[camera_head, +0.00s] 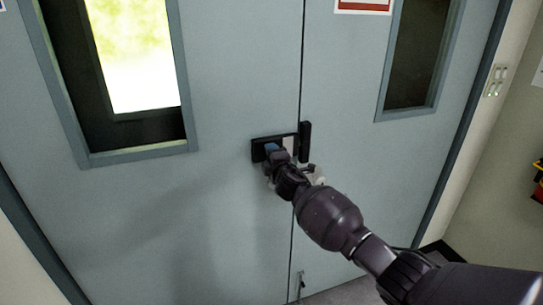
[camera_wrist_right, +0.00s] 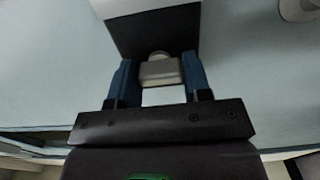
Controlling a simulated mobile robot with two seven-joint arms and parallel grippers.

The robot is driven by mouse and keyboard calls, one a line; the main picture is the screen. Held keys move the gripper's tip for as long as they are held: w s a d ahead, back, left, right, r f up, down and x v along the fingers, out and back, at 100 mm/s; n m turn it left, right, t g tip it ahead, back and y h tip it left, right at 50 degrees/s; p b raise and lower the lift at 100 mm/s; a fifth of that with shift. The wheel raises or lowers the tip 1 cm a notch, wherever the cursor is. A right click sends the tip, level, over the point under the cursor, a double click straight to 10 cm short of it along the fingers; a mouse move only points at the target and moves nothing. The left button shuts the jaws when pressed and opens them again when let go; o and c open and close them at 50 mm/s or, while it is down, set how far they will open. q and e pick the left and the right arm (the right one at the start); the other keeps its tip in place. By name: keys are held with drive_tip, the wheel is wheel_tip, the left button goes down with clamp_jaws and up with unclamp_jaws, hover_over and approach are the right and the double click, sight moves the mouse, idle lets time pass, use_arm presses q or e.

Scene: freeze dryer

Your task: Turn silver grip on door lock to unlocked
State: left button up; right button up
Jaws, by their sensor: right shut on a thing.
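The door lock (camera_head: 258,150) is a black box with a light panel, mounted on the left door leaf beside the seam. A black catch piece (camera_head: 305,142) stands on the right leaf next to it. In the right wrist view the black lock housing (camera_wrist_right: 158,32) is at the top, and the silver grip (camera_wrist_right: 160,73) sits between the two blue fingers of my right gripper (camera_wrist_right: 160,80). The fingers are shut on the grip. In the head view my right gripper (camera_head: 275,152) is at the lock and hides the grip. My left gripper is in neither view.
The grey-blue double door (camera_head: 225,60) is closed, with a window (camera_head: 135,50) in the left leaf and another (camera_head: 415,50) in the right leaf. A floor bolt (camera_head: 300,282) is low by the seam. A wall switch (camera_head: 495,80) is at the right.

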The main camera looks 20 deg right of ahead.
idle(0.4)
drive_tip(key=o, duration=0.9)
drive_tip(key=shift+s, duration=0.1)
drive_tip(key=s+p, duration=0.1)
drive_tip(key=s, duration=0.9)
drive_tip(key=shift+s+d+p, duration=0.2)
drive_tip(key=shift+s+p, duration=0.1)
drive_tip(key=shift+p, duration=0.1)
